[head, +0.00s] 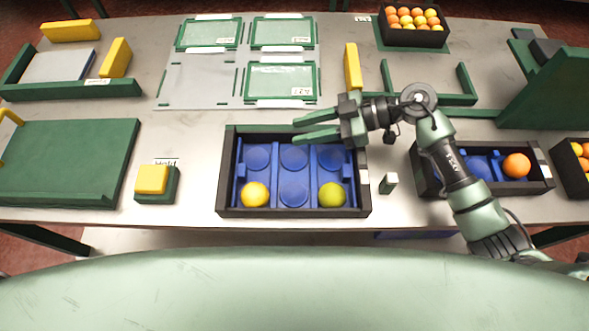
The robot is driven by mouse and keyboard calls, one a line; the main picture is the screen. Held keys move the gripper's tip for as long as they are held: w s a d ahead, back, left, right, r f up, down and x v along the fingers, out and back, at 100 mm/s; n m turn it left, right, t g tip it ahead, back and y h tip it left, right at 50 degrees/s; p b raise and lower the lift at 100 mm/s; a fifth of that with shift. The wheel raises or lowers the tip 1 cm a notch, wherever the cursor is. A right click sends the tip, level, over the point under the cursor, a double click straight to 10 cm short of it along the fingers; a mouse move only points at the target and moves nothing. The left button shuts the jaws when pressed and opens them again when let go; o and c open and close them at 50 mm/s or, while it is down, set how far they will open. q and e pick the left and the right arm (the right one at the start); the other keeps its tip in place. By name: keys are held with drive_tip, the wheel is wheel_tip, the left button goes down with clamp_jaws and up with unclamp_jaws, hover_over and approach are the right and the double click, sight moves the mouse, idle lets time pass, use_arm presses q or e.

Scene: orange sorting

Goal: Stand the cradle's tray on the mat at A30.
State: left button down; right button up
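A black-walled tray (226,175) with blue round pockets stands at the front middle of the table. It holds a yellow-orange fruit (255,194) and a greenish one (331,194) in its front row; the other pockets look empty. I cannot tell for sure whether this is the cradle's tray. My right gripper (296,132) is open and empty over the tray's back rim, its fingers pointing left. Three green mats (210,33), (283,32), (281,80) lie behind it on a grey board; their labels are too small to read surely. My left gripper is out of view.
A second black tray (546,180) with an orange stands right, partly behind my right arm. A crate of oranges (413,36) stands at the back. A green frame (430,100), yellow blocks (353,66) and a yellow-topped button (152,179) are around.

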drive_tip(key=x, duration=0.3)
drive_tip(key=shift+d, duration=0.1)
clamp_jaws()
drive_tip(key=shift+r, duration=0.1)
idle(1.2)
